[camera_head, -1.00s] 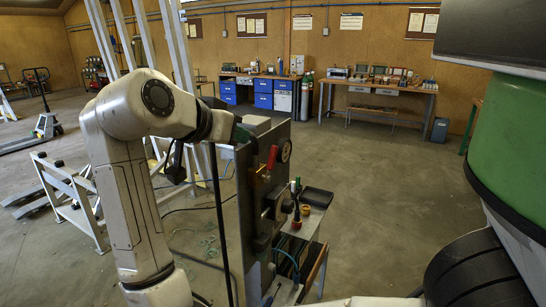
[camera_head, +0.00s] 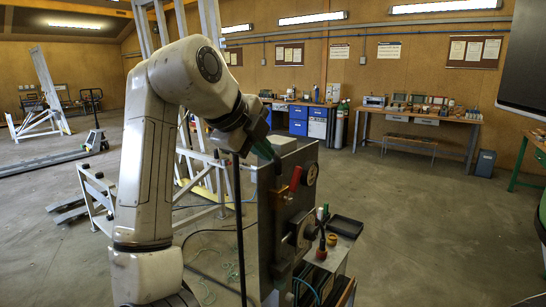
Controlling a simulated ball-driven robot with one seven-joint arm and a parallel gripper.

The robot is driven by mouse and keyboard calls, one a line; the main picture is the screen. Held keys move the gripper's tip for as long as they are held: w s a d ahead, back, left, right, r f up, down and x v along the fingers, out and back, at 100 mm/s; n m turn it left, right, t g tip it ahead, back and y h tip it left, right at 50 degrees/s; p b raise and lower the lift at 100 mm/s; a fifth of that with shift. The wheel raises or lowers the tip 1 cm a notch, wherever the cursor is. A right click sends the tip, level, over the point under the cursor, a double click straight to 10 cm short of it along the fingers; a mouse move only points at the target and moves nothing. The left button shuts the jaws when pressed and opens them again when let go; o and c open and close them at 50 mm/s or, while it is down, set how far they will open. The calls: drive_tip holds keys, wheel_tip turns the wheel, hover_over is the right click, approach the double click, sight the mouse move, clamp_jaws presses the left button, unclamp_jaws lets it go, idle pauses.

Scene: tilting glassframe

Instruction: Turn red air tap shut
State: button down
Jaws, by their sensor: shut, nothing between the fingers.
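The red air tap (camera_head: 295,178) is a red lever on the front face of an upright grey metal panel (camera_head: 268,215). The lever stands nearly upright, leaning slightly right at its top. A round dark gauge (camera_head: 311,173) sits just right of it. My gripper (camera_head: 264,149) is at the end of my white arm, near the panel's top left edge, a little above and left of the red lever. It is shut and holds nothing. It looks apart from the lever; its fingertips are small and dark here, so the exact gap is unclear.
A small bench (camera_head: 335,245) with a black tray (camera_head: 346,226) and a red-based tool (camera_head: 321,252) stands right of the panel. Workbenches (camera_head: 425,118) line the back wall. The floor at right is open.

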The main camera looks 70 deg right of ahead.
sight(295, 177)
drive_tip(key=p+x, duration=0.1)
drive_tip(key=x, duration=0.7)
drive_tip(key=p+x, duration=0.1)
drive_tip(key=x, duration=0.3)
drive_tip(key=shift+s+d+r+p, duration=0.15)
drive_tip(key=shift+d+p, duration=0.15)
drive_tip(key=shift+d, duration=0.2)
drive_tip(key=shift+d, duration=0.25)
